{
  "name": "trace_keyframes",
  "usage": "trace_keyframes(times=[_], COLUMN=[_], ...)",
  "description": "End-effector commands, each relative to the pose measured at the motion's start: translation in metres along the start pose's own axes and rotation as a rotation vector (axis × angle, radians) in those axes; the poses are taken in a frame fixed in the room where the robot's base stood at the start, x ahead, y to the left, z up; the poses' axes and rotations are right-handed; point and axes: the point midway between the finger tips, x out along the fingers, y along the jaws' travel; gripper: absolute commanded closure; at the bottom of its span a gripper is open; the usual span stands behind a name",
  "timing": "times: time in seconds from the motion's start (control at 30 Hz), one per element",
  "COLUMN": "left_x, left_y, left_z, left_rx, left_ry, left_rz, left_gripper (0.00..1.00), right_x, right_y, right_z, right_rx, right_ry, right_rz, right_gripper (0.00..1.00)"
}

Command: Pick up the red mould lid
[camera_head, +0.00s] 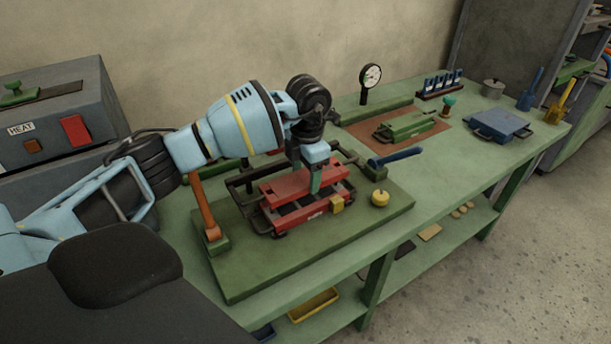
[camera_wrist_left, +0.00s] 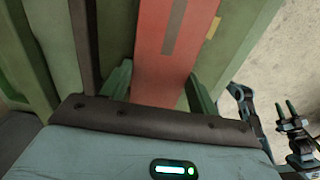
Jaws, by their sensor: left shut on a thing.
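The red mould lid (camera_head: 288,187) is a flat red plate above the red lower mould (camera_head: 312,213), on the green board of the bench. A dark gap shows between lid and lower mould; I cannot tell whether the lid is clear of it all round. My left gripper (camera_head: 316,182) points down and is shut on the lid from above. In the left wrist view the red lid (camera_wrist_left: 165,65) lies between the green fingers of this gripper (camera_wrist_left: 160,92). What looks like my right gripper (camera_wrist_left: 302,118) shows small at the right edge there, too small to read.
An orange-handled post (camera_head: 204,208) stands left of the mould. A blue lever (camera_head: 396,157) and a yellow knob (camera_head: 379,198) are to its right. A dial gauge (camera_head: 371,76), a green mould (camera_head: 405,126) and a blue plate (camera_head: 500,124) stand further along the bench.

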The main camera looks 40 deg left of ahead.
Motion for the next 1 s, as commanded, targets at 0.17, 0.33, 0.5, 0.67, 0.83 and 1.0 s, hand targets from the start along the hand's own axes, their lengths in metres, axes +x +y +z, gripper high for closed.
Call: trace_keyframes(times=[0.17,0.33,0.5,0.67,0.83,1.0], left_x=[-0.021,-0.032,-0.036,-0.041,-0.046,-0.050], left_y=[0.002,-0.010,-0.038,-0.075,-0.112,-0.138], left_z=[0.001,0.001,0.002,0.003,0.004,0.004], left_rx=[-0.001,0.004,0.004,0.007,0.005,0.003], left_ry=[-0.008,-0.005,-0.006,-0.007,-0.007,-0.006], left_rz=[0.002,0.000,0.000,0.000,0.000,0.000], left_gripper=[0.90,0.90,0.90,0.90,0.90,0.90], right_x=[0.003,0.003,0.003,0.002,0.003,0.003], right_y=[0.000,0.000,0.000,-0.001,-0.001,-0.001], right_z=[-0.002,0.000,0.002,0.006,0.011,0.012], right_rx=[0.000,0.000,0.001,0.003,0.004,0.004], right_ry=[0.004,0.001,-0.003,-0.010,-0.017,-0.020], right_rz=[0.000,0.000,-0.001,-0.001,-0.002,-0.003], right_gripper=[0.62,0.62,0.62,0.62,0.62,0.62])
